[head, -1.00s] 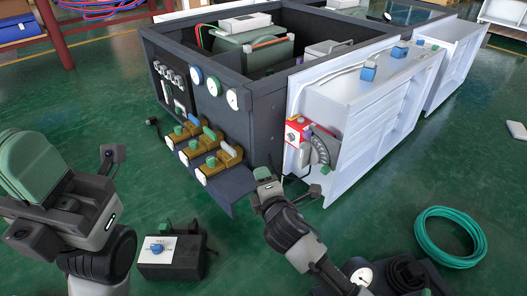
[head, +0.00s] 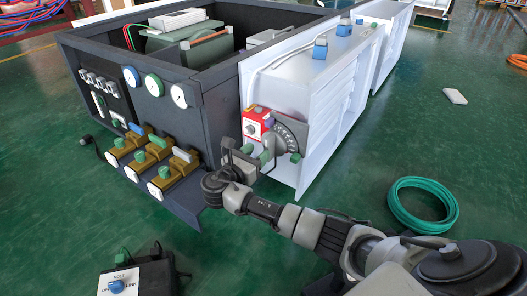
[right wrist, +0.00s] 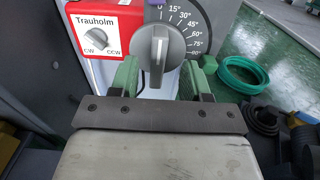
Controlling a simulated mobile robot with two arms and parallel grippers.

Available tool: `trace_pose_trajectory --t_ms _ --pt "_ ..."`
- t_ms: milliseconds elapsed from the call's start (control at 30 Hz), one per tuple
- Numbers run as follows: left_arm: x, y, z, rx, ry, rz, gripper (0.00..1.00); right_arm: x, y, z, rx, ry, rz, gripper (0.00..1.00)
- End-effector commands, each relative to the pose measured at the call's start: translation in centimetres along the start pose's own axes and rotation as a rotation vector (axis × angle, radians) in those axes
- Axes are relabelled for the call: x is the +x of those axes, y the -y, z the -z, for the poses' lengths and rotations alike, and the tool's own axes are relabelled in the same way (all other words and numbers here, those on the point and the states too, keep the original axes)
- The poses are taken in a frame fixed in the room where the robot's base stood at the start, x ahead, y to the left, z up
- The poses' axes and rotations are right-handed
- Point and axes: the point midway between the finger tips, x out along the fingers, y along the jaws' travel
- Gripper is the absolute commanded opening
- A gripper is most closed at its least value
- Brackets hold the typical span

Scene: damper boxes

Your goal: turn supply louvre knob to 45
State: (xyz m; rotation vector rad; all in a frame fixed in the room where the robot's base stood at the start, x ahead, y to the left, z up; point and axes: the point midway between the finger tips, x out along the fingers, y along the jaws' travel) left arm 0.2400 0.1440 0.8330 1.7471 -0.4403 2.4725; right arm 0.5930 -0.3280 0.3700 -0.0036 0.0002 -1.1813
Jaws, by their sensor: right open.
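The grey knob (right wrist: 160,48) sits on a dark dial (right wrist: 195,22) marked in degrees from 0 to 90. Its pale pointer line stands near upright, roughly toward the 0 mark. In the head view the dial (head: 291,134) is on the near end of the white louvre box (head: 318,85). My right gripper (right wrist: 158,82) is open, its green fingers to either side just below the knob; I cannot tell whether they touch it. In the head view my right gripper (head: 254,158) is in front of the dial and partly hides it. My left gripper is out of view.
A red Trauholm box (right wrist: 104,28) with a CW/CCW knob sits close left of the dial. The dark housing (head: 215,120) with gauges and brass valves (head: 150,158) stands left. A green hose coil (head: 423,203) lies on the floor at right.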

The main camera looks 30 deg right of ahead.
Motion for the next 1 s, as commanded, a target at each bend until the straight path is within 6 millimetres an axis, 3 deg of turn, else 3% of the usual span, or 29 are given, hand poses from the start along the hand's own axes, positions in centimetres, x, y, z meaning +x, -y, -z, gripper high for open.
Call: trace_pose_trajectory --t_ms 100,300,667,1000 --pt "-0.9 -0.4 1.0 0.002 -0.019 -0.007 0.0 2.2 0.0 0.5 0.002 0.002 0.001 0.47" --pt "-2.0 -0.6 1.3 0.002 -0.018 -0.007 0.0 4.4 0.0 0.3 0.001 -0.001 -0.001 0.47" --pt "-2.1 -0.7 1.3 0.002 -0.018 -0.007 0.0 5.0 -0.1 0.0 0.001 -0.002 -0.003 0.47" --pt "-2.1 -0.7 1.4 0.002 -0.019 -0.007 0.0 4.9 -0.1 0.1 0.001 -0.002 -0.002 0.0"
